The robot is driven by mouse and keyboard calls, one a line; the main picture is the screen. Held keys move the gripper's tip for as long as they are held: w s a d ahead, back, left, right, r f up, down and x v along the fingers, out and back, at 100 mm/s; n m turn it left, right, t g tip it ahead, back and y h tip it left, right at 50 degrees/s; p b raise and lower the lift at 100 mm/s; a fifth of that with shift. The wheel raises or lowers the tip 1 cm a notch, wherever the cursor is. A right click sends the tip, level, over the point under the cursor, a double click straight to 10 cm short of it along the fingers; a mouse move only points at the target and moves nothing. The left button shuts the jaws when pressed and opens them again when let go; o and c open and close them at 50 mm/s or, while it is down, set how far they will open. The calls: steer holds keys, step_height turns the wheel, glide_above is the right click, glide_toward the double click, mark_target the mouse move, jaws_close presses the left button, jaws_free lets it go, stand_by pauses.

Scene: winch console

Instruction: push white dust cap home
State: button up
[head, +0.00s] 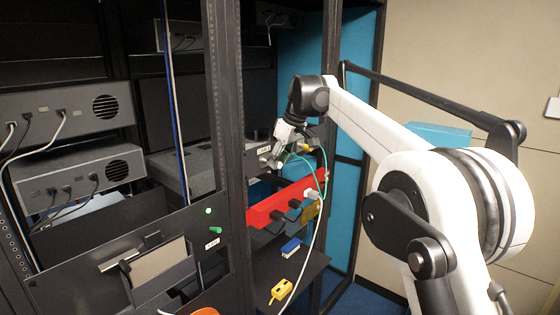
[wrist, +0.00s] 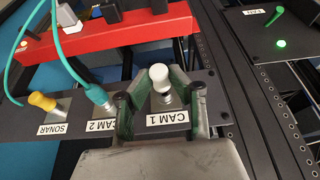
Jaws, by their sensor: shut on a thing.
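The white dust cap (wrist: 159,74) is at the metal CAM 1 socket (wrist: 165,100), above the CAM 1 label (wrist: 168,118). Its round top faces the wrist camera and looks slightly tilted; whether it is fully seated I cannot tell. My gripper (wrist: 158,83) has a dark green-grey finger on each side of the cap and is shut on it. In the head view my gripper (head: 285,138) is at the small black connector panel (head: 258,162), and the cap cannot be made out there.
The CAM 2 plug (wrist: 97,95) with a teal cable sits close left of my gripper. A yellow-capped SONAR socket (wrist: 45,102) is farther left. A red power strip (head: 270,210) with plugs runs below the panel. Rack posts (head: 226,120) stand close by.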

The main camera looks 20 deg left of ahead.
steer(key=shift+w+a+p, duration=0.35)
steer(key=shift+a+p, duration=0.25)
steer(key=shift+a, duration=0.25)
steer(key=o, duration=0.9)
steer(key=v, duration=1.2)
steer(key=shift+d, duration=0.1)
